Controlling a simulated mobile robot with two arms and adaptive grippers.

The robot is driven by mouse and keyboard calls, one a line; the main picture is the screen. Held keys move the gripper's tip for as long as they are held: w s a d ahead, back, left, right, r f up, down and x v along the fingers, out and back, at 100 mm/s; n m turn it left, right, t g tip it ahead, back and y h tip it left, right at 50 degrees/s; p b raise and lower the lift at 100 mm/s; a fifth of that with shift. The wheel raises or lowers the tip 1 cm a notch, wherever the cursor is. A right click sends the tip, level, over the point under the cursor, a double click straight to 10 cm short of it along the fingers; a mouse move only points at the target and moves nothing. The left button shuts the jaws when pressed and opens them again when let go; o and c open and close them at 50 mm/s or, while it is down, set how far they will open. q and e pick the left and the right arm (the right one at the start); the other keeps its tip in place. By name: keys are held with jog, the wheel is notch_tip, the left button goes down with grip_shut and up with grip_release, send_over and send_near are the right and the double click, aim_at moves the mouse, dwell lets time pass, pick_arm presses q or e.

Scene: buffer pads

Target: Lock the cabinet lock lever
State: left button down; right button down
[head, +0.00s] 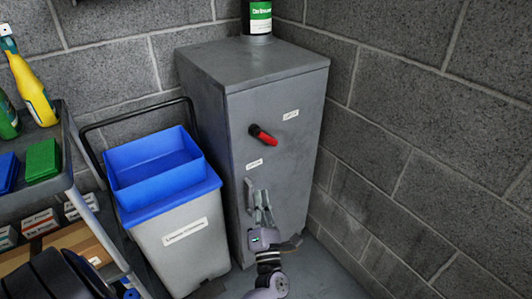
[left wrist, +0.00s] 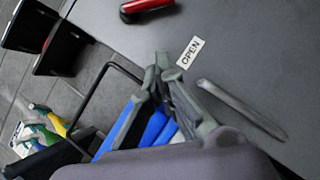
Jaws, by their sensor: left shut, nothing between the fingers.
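The grey cabinet (head: 250,80) stands in the corner with its door shut. Its lock lever (head: 264,136) has a red grip slanting down to the right from a dark pivot. The LOCK label (head: 290,114) is above right of it, and the OPEN label (head: 255,163) below left. The lever (left wrist: 147,7) is cut off at the top of the left wrist view. My left gripper (head: 262,193) is shut and empty, below the lever, in front of the door beside the door handle (head: 249,196). In the left wrist view, its fingertips (left wrist: 163,66) are near the OPEN label (left wrist: 190,52).
A grey bin with a blue top (head: 165,190) stands left of the cabinet. A shelf cart (head: 75,170) with bottles and boxes is at the far left. A dark bottle with a green label (head: 260,18) stands on the cabinet. A block wall (head: 430,130) is close on the right.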

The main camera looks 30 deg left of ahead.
aim_at(265, 137)
pick_arm(q)
jog(key=shift+w, duration=0.1)
